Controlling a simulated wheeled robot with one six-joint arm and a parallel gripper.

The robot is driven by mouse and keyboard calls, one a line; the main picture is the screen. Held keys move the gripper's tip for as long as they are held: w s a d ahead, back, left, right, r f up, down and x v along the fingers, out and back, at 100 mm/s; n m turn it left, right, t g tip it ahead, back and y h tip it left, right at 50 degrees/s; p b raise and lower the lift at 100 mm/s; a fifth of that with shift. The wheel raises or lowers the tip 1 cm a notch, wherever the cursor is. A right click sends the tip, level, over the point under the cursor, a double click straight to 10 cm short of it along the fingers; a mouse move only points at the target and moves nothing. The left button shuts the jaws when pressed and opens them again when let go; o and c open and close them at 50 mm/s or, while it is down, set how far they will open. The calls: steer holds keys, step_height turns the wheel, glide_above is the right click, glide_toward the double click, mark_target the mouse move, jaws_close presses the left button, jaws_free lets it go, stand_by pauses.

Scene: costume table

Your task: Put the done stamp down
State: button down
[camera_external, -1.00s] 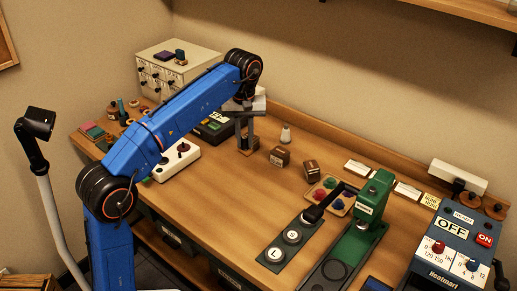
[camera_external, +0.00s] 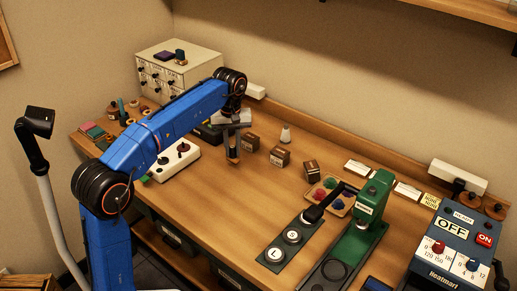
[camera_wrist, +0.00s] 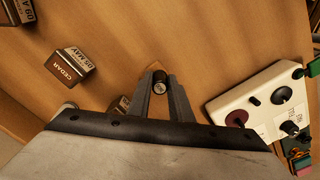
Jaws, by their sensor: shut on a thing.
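My gripper (camera_external: 233,147) points down over the back-left part of the wooden table, to the right of the white control box. It is shut on the done stamp, whose brown lower end (camera_external: 233,157) shows below the fingers. In the wrist view, the stamp's dark round handle top (camera_wrist: 160,84) sits between the two grey fingers. Its lettering is hidden, and I cannot tell whether its base touches the table.
The white control box (camera_wrist: 265,100) with knobs stands close to the right in the wrist view. Brown labelled blocks, one reading CEDAR (camera_wrist: 69,68), stand to the other side. Bare tabletop (camera_external: 215,195) lies in front. A green press (camera_external: 372,205) stands farther right.

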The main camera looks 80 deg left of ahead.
mark_target(233, 157)
steer(key=shift+f, duration=1.75)
steer(key=c, duration=1.6)
jaws_free()
steer(key=shift+f, duration=0.1)
steer(key=shift+o, duration=0.3)
step_height(233, 157, up, 12)
steer(key=shift+r, duration=0.1)
